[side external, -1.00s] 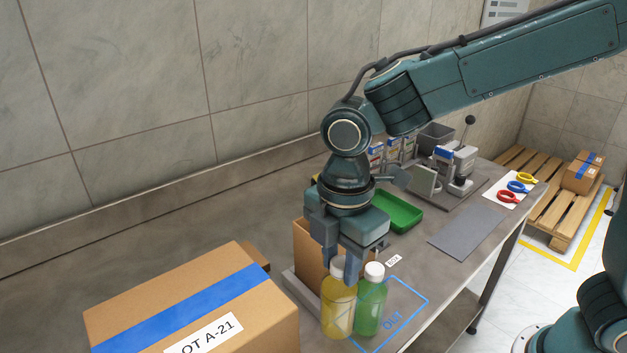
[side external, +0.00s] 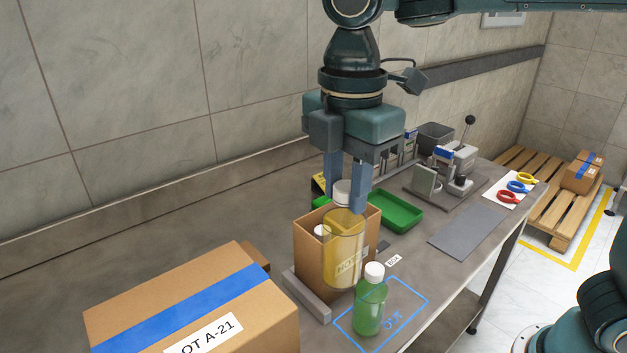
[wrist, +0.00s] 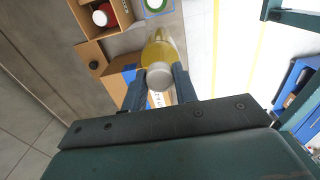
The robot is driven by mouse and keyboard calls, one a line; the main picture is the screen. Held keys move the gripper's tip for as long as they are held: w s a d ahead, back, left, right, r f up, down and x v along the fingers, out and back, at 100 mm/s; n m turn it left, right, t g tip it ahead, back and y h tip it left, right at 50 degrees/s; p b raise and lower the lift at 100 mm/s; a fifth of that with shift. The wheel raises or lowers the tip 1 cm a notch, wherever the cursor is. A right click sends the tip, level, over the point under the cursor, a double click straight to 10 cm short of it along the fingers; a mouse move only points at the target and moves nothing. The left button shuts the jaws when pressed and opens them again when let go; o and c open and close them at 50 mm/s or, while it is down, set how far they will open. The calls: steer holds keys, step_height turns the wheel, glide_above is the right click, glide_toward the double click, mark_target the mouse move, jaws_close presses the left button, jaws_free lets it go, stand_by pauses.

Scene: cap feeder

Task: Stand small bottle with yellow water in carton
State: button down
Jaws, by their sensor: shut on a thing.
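The small bottle with yellow water (side external: 345,252) hangs upright from my gripper (side external: 345,200), which is shut on its white cap. In the side view it is raised off the table and overlaps the near side of the open brown carton (side external: 306,258). In the wrist view the yellow bottle (wrist: 159,50) is beside the carton (wrist: 122,14), not over its opening. A white cap (side external: 321,231) shows inside the carton; in the wrist view, a white-capped item with red (wrist: 103,16) sits in there. The carton's other spaces are partly hidden.
A green bottle (side external: 370,307) stands on the blue-outlined area just right of the carton. A large taped box (side external: 190,305) fills the front left. A green tray (side external: 398,212) lies behind.

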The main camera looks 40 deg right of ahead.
step_height(320, 180, up, 9)
steer(key=shift+w+d+r, duration=0.2)
steer(key=shift+w+r, duration=0.05)
steer(key=w+d, duration=1.1)
steer(key=d, duration=0.4)
steer(key=shift+w+a+f, duration=0.1)
steer(key=shift+a+f, duration=0.05)
steer(key=shift+f, duration=1.15)
steer(key=shift+w+a+f, duration=0.1)
steer(key=shift+f, duration=1.35)
